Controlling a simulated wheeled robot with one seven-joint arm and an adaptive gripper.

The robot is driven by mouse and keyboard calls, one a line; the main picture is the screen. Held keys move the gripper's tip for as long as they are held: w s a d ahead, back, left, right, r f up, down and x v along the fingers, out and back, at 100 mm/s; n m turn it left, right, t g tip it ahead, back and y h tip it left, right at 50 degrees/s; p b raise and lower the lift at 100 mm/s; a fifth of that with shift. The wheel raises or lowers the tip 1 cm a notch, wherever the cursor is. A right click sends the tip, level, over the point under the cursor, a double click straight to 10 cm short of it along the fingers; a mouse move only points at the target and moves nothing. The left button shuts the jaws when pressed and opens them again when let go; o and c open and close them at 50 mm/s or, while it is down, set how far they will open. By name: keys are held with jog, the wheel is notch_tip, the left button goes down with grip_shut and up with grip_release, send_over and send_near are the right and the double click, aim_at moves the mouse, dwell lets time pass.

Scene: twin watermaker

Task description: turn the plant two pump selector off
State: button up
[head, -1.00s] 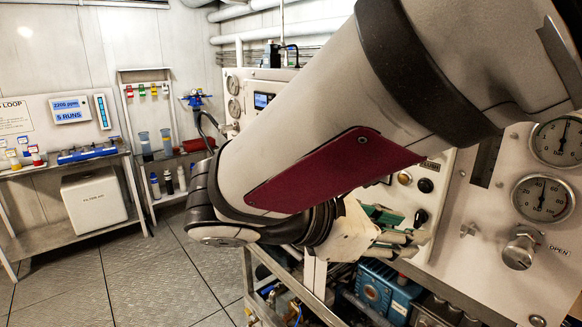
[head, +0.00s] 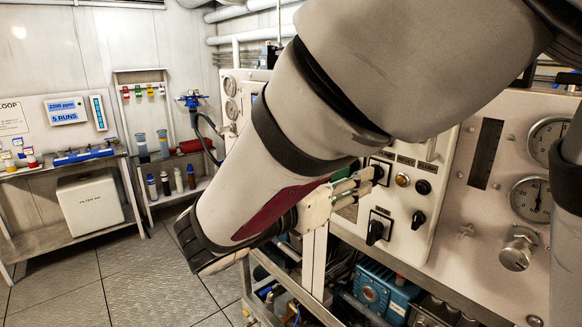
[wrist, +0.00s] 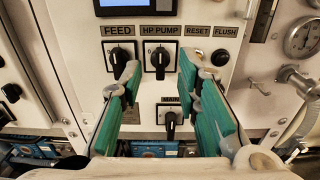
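A pale control panel fills the wrist view, with black selectors under the labels FEED (wrist: 122,58) and HP PUMP (wrist: 160,60). The HP PUMP selector's handle stands about upright. A MAIN selector (wrist: 171,123) sits lower, also about upright. No plant number is readable, so I cannot tell which plant this panel is. My gripper (wrist: 159,72) is open and empty, its green-padded fingers on either side of the HP PUMP selector in the picture; contact is not visible. In the head view my gripper (head: 362,183) is at the panel's left part, partly covering an upper selector (head: 383,170).
RESET (wrist: 196,54) and FLUSH (wrist: 220,57) controls lie right of HP PUMP. A display (wrist: 137,5) is above. Gauges (head: 531,197) and a metal knob (head: 518,249) stand at the right. A blue pump (head: 372,290) sits below the panel. Floor at left is clear.

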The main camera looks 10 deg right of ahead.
jog(key=shift+x, duration=2.45)
grip_shut()
